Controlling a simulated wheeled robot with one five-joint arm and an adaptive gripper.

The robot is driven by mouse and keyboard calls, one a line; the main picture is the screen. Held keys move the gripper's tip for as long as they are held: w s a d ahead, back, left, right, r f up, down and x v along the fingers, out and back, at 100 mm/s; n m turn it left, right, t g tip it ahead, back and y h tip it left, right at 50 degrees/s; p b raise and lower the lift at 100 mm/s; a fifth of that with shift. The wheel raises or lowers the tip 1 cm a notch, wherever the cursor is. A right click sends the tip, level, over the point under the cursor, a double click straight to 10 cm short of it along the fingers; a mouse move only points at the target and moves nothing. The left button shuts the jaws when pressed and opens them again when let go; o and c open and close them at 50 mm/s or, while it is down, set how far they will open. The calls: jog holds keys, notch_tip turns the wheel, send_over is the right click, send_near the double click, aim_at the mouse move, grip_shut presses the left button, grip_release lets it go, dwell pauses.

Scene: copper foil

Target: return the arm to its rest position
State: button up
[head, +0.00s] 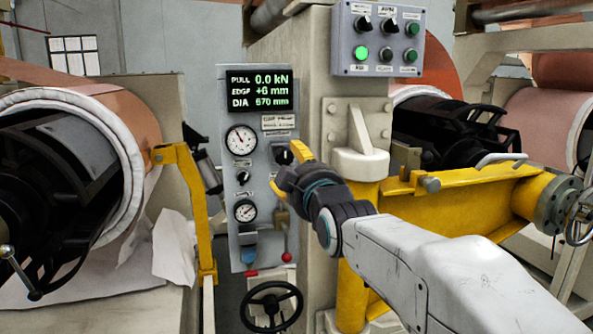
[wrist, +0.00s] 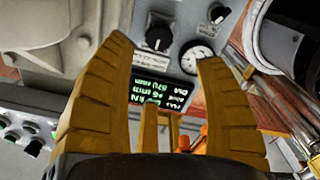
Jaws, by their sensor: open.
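My arm is stretched out from the lower right of the head view, with my gripper (head: 292,166) in front of the grey control panel (head: 232,190). In the wrist view my gripper (wrist: 163,75) has its yellow fingers wide apart, with nothing between them. The panel (wrist: 200,25) lies beyond the fingertips. A black knob (wrist: 158,33) on it shows between the fingers, and I cannot tell the exact gap. The lit display (head: 258,90) reads PULL 0.0 kN, EDGE +6 mm, DIA 670 mm. It also shows between the fingers in the wrist view.
A button box (head: 377,40) with a lit green button hangs above right. A black handwheel (head: 271,305) is below the panel.

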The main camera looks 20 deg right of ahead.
jog(key=s+f+m+g+p, duration=0.3)
jog(key=s+g+p, duration=0.4)
jog(key=s+p, duration=0.5)
jog(key=s+f+m+g+p, duration=0.3)
jog(key=s+g+p, duration=0.4)
jog(key=s+p, duration=0.5)
jog(key=s, duration=0.8)
jog(key=shift+s+f+g, duration=0.15)
jog(key=shift+s+g, duration=0.15)
jog(key=shift+s, duration=0.1)
jog(key=shift+w+d, duration=0.1)
jog(key=shift+c, duration=0.4)
dwell(2.1)
